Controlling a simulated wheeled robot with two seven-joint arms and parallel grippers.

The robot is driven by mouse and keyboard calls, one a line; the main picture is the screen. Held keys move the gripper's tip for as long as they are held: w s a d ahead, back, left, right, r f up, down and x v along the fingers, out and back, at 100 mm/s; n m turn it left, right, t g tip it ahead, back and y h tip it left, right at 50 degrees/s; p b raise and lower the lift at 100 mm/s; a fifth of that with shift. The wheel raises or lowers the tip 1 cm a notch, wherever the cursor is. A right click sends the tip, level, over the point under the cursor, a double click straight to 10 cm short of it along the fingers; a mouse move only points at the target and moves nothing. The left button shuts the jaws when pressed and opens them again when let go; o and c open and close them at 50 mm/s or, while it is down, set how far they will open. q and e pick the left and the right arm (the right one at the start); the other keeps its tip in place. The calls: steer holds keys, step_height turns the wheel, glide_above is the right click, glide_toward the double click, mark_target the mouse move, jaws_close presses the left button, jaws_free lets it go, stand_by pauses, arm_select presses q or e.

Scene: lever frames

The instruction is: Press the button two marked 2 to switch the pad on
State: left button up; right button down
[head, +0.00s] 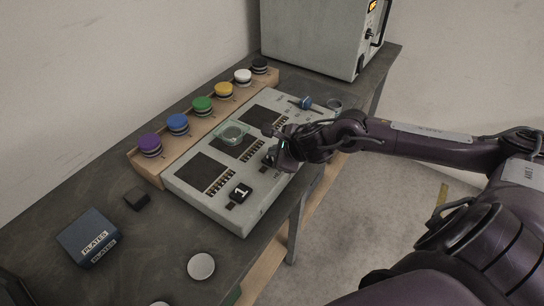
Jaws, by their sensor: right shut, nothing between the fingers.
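The pale grey pad (244,222) lies on the dark table and has several dark square panels on its top. A black button marked 1 (240,192) shows near its front left. My right gripper (272,157) is shut and empty over the pad's front edge, at the middle of the row. It covers the spot right of button 1, so a button marked 2 cannot be read and contact cannot be told. My left gripper is not in view.
A wooden rack (146,172) with several coloured round knobs stands behind the pad. A clear greenish dish (233,132) sits on the pad. A blue box labelled PLATES (85,232), a dark block (137,198) and a white disc (201,266) lie left. A grey cabinet (310,38) stands behind.

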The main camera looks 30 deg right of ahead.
steer(key=shift+f+b, duration=0.3)
steer(key=shift+b, duration=0.1)
steer(key=shift+r, duration=0.1)
stand_by(0.3)
steer(key=shift+r+p, duration=0.3)
steer(key=shift+r, duration=0.35)
step_height(320, 180, up, 6)
steer(key=p, duration=0.4)
stand_by(0.4)
steer(key=shift+f, duration=0.1)
